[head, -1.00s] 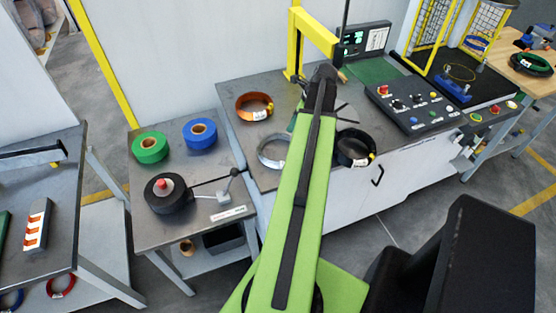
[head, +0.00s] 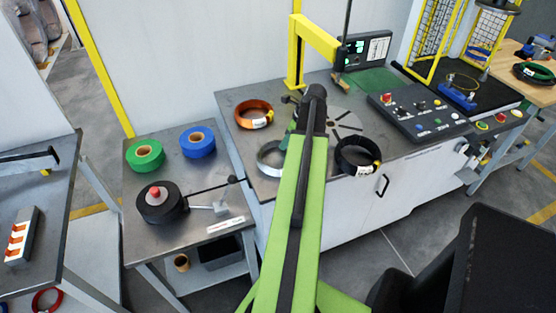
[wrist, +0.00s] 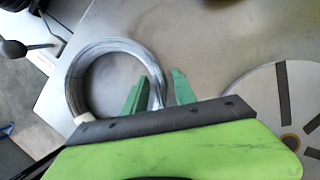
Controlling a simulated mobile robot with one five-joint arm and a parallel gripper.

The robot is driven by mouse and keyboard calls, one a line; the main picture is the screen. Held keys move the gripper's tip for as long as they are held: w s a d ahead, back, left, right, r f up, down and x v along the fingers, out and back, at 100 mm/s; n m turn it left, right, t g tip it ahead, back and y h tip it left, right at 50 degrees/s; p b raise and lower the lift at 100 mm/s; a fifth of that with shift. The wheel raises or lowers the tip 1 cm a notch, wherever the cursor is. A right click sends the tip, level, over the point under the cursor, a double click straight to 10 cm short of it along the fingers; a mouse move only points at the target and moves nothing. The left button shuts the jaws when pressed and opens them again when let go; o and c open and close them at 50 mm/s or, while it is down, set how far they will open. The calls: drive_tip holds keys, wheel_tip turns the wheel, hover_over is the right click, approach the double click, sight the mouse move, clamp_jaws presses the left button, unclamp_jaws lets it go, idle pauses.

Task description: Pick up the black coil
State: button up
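In the head view my arm hides part of the silver coil (head: 267,160), and the fingers are mostly hidden. The black coil is to the right of my arm.
An orange coil (head: 254,113) lies behind the silver one. A slotted round plate (head: 346,122) and a control panel (head: 418,113) are near the black coil. A yellow post (head: 296,62) stands behind. A side table (head: 190,235) at left holds tape rolls and a lever.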

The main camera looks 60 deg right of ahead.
clamp_jaws()
idle(1.1)
